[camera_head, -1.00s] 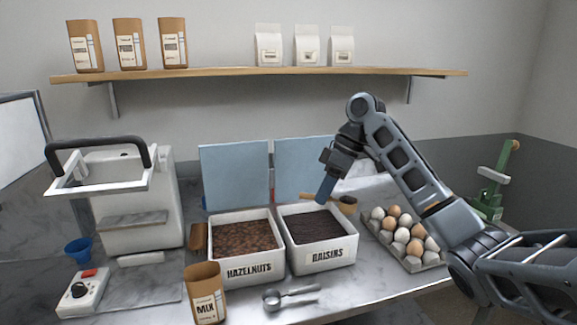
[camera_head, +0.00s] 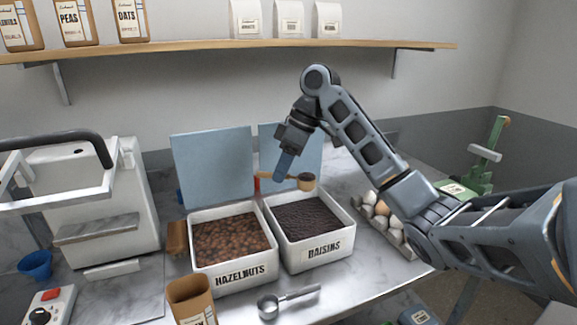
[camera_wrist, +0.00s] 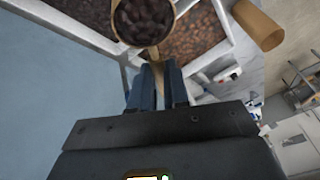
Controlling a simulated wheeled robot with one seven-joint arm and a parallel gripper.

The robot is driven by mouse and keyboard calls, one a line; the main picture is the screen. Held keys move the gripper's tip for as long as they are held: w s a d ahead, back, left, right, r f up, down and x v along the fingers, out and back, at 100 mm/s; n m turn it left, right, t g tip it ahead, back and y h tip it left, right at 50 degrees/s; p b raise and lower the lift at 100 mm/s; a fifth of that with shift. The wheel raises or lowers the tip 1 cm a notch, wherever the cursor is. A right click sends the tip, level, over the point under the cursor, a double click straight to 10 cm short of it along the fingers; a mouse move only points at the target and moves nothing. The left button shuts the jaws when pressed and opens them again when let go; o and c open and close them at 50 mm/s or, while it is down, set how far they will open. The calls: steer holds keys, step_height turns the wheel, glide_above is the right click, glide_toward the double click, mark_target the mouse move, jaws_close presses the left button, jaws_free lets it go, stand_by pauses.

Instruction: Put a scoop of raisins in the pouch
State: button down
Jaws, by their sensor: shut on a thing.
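My gripper (camera_head: 280,178) is shut on the handle of a wooden scoop (camera_head: 306,182), above the back edge of the raisins bin (camera_head: 322,256). In the wrist view, the scoop's bowl (camera_wrist: 120,30) holds a heap of dark raisins and sits just beyond the fingertips (camera_wrist: 158,85). The white bin labelled RAISINS is open and full of dark raisins. The brown pouch (camera_head: 190,295) stands open at the front left, apart from the scoop, its lower part cut off by the picture's edge.
An open hazelnuts bin (camera_head: 236,277) stands left of the raisins. Blue panels (camera_head: 212,165) stand upright behind both bins. A metal scoop (camera_head: 290,299) lies in front. Eggs (camera_head: 382,208) are at the right, a white machine (camera_head: 90,205) at the left. A shelf (camera_head: 250,47) runs above.

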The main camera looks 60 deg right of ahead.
steer(key=w+a+t+y+b, duration=0.1)
steer(key=w+a+t+b, duration=0.1)
steer(key=a, duration=1.3)
steer(key=w+a+t+y+b, duration=0.1)
steer(key=w+a+t+b, duration=0.1)
steer(key=a, duration=1.4)
steer(key=shift+w+a+t+b, duration=0.25)
steer(key=shift+w+t+b, duration=0.2)
steer(key=shift+w, duration=0.55)
stand_by(0.8)
steer(key=s+t+y+b, duration=0.1)
steer(key=b, duration=0.3)
steer(key=s+d+t+y+b, duration=0.1)
steer(key=t+b, duration=0.1)
steer(key=b, duration=0.2)
steer(key=s+n+t+y+b, duration=0.1)
steer(key=t+b, duration=0.1)
steer(key=b, duration=0.2)
steer(key=shift+s+d+r+t, duration=0.15)
steer(key=shift+d+r+t, duration=0.1)
steer(key=s+t+y+b, duration=0.1)
steer(key=b, duration=0.3)
steer(key=s+d+t+y+b, duration=0.1)
steer(key=t+b, duration=0.1)
steer(key=b, duration=0.2)
steer(key=shift+s+r+n, duration=0.2)
steer(key=shift+n, duration=0.2)
steer(key=shift+s+d+r+t+y+b, duration=0.1)
steer(key=shift+s+r+t+y+b, duration=0.1)
steer(key=shift+t+y+b, duration=0.1)
